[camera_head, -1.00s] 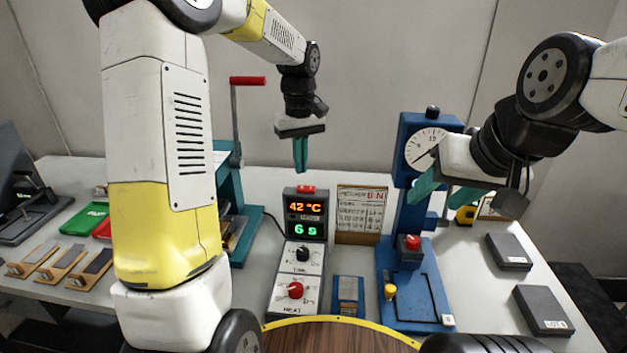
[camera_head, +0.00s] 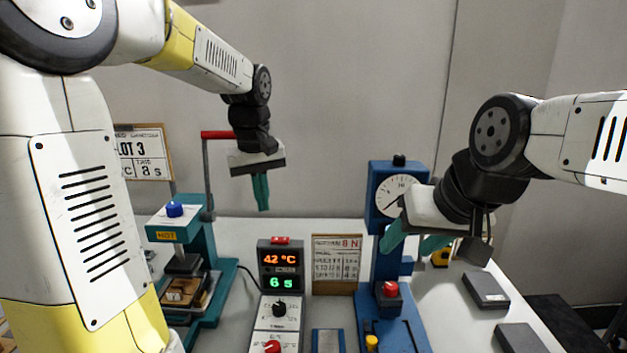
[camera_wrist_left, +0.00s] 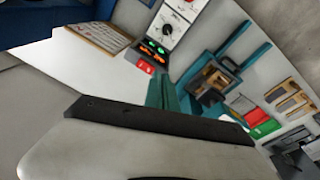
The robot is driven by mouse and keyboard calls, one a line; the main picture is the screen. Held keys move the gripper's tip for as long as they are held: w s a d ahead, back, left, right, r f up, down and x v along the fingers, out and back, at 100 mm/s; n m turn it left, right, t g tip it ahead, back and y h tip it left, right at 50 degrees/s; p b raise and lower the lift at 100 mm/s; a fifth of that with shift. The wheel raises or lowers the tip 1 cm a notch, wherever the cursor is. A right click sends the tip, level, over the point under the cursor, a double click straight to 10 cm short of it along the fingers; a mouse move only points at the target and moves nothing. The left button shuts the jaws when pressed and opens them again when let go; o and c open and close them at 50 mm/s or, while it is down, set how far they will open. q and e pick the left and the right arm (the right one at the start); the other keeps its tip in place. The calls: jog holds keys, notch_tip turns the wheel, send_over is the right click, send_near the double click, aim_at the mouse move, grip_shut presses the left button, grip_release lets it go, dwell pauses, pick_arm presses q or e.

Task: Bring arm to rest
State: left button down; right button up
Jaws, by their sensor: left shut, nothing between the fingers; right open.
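My left gripper (camera_head: 261,192) hangs above the table at the left of centre in the head view, its teal fingers pointing down and shut with nothing between them. It is above and behind the display box (camera_head: 281,265). In the left wrist view its fingers (camera_wrist_left: 161,92) point toward the table, pressed together. My right gripper (camera_head: 412,243) is open and empty, in front of the blue gauge press (camera_head: 384,190), its teal fingers apart. From this angle I cannot tell whether it touches the press.
A teal press (camera_head: 193,233) with a red-handled lever stands at the left. A control panel with knobs (camera_head: 278,312) is at the centre, beside a paper board (camera_head: 336,264). Dark grey blocks (camera_head: 486,290) lie at the right. The back of the table is mostly clear.

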pick_arm(q)
jog(key=s+a+r+m+t+h, duration=0.1)
jog(key=s+m+t, duration=0.3)
jog(key=s, duration=1.4)
jog(key=shift+a+r+m+t+h, duration=0.25)
jog(key=shift+m+t+h, duration=0.05)
jog(key=shift+m+h, duration=0.1)
jog(key=shift+w, duration=0.15)
jog(key=w+d+m+g+y, duration=0.1)
jog(key=w+d+m+g, duration=0.1)
jog(key=w+m, duration=0.6)
jog(key=w+d+r+m+g+y, duration=0.1)
jog(key=w+d+m+g, duration=0.2)
jog(key=w+m, duration=0.6)
jog(key=w+g, duration=0.1)
jog(key=w, duration=0.6)
